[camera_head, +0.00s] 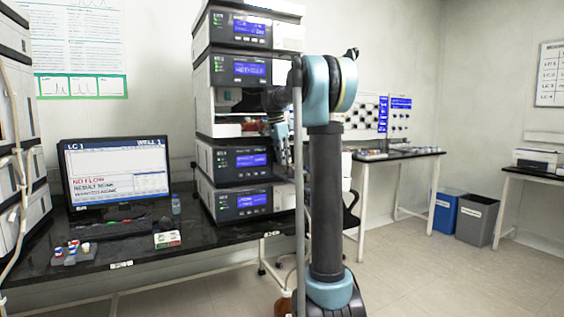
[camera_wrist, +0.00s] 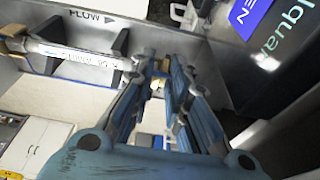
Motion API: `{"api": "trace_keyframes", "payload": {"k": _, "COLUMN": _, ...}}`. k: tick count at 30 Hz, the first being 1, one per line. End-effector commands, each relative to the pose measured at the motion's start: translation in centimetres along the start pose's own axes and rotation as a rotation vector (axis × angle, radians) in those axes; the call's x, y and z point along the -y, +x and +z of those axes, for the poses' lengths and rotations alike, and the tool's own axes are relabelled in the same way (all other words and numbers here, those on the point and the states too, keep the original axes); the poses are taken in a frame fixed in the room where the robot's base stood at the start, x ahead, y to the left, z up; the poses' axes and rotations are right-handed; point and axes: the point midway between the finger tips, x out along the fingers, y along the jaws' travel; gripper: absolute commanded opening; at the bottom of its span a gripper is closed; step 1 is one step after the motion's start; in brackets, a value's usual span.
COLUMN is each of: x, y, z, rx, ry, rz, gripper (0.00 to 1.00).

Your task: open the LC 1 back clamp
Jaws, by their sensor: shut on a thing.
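The LC 1 stack (camera_head: 232,160) of instrument modules stands on the bench; its open bay is mid-height. In the wrist view a silver labelled column (camera_wrist: 75,55) lies across the bay wall beneath a FLOW arrow. Dark clamp brackets (camera_wrist: 118,48) hold it; one is left of my fingertips. My gripper (camera_wrist: 160,68) is at the column's right end, its fingers closed around a small brass-coloured piece (camera_wrist: 158,80). I cannot tell whether that piece belongs to the clamp or to the column's end fitting. In the head view my gripper (camera_head: 284,150) is at the bay's right side, partly hidden by my arm.
The LC 1 monitor (camera_head: 115,175) reads NO FLOW, left of the stack. A vial rack (camera_head: 70,252) and a small bottle (camera_head: 176,204) are on the bench. A dark module panel (camera_wrist: 262,55) is close on the right in the wrist view. Blue and grey bins stand at right.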

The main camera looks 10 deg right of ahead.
Motion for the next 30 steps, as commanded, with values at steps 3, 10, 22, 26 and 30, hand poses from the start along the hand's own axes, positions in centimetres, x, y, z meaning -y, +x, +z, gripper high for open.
{"api": "trace_keyframes", "payload": {"k": 3, "x": 0.0, "y": -0.1, "z": -0.8, "rx": 0.099, "ry": 0.006, "rz": 0.000, "gripper": 0.00}}
{"api": "trace_keyframes", "payload": {"k": 10, "x": 0.0, "y": -0.1, "z": -2.0, "rx": 0.318, "ry": 0.006, "rz": -0.001, "gripper": 0.00}}
{"api": "trace_keyframes", "payload": {"k": 22, "x": 0.1, "y": 0.6, "z": -3.9, "rx": 0.687, "ry": 0.004, "rz": -0.003, "gripper": 0.00}}
{"api": "trace_keyframes", "payload": {"k": 26, "x": 0.1, "y": 0.8, "z": -4.4, "rx": 0.789, "ry": 0.004, "rz": -0.003, "gripper": 0.00}}
{"api": "trace_keyframes", "payload": {"k": 30, "x": 0.0, "y": 1.1, "z": -4.7, "rx": 0.878, "ry": 0.003, "rz": -0.002, "gripper": 0.00}}
